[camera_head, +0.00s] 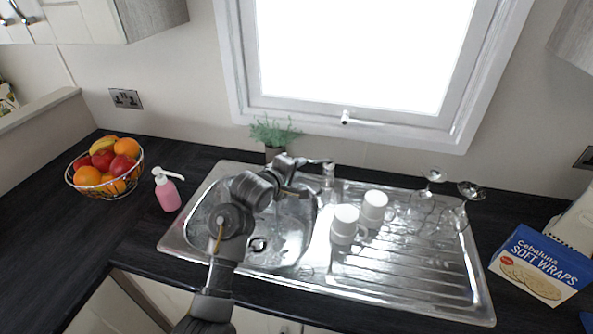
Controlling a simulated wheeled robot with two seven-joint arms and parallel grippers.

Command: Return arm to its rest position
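My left arm (220,275) comes up from the bottom edge and reaches over the sink basin (298,235). My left gripper (311,178) is at the arm's far end, above the back right part of the basin and close to the tap (328,175). Its fingers are small and blend with the shiny metal, so I cannot tell whether they are open or touching the tap. I see nothing clearly held. My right gripper is not in view.
Two white mugs (345,222) and upturned glasses (457,212) stand on the drainboard (415,275). A plant (273,135) is behind the sink. A pink soap bottle (167,192) and fruit basket (105,185) stand left; a wraps box (538,268) stands right.

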